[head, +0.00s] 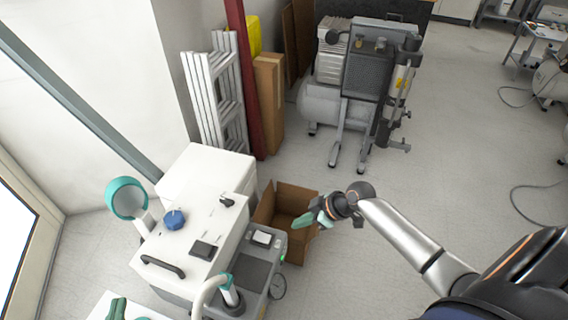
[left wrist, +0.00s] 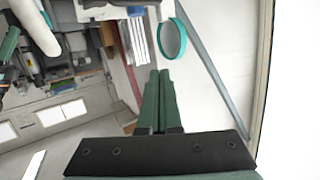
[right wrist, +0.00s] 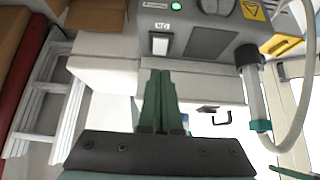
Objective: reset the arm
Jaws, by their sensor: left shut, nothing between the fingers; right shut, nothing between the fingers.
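My right gripper (head: 312,220) has green fingers pressed together and empty. It hangs above or beside an open cardboard box (head: 267,215) in the head view; the height between them is hard to judge. In the right wrist view its shut fingers (right wrist: 160,85) point toward a grey panel (right wrist: 215,42) with a green light and a white switch. My left gripper (head: 117,308) shows only in part at the bottom left of the head view. In the left wrist view its green fingers (left wrist: 158,85) are together with nothing between them.
A white cabinet (head: 200,215) with a blue knob and a teal ring (head: 126,198) stand close to my left gripper. A grey machine (head: 258,262) with a hose stands beside the box. A compressor (head: 365,75) and ladders (head: 215,95) are behind.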

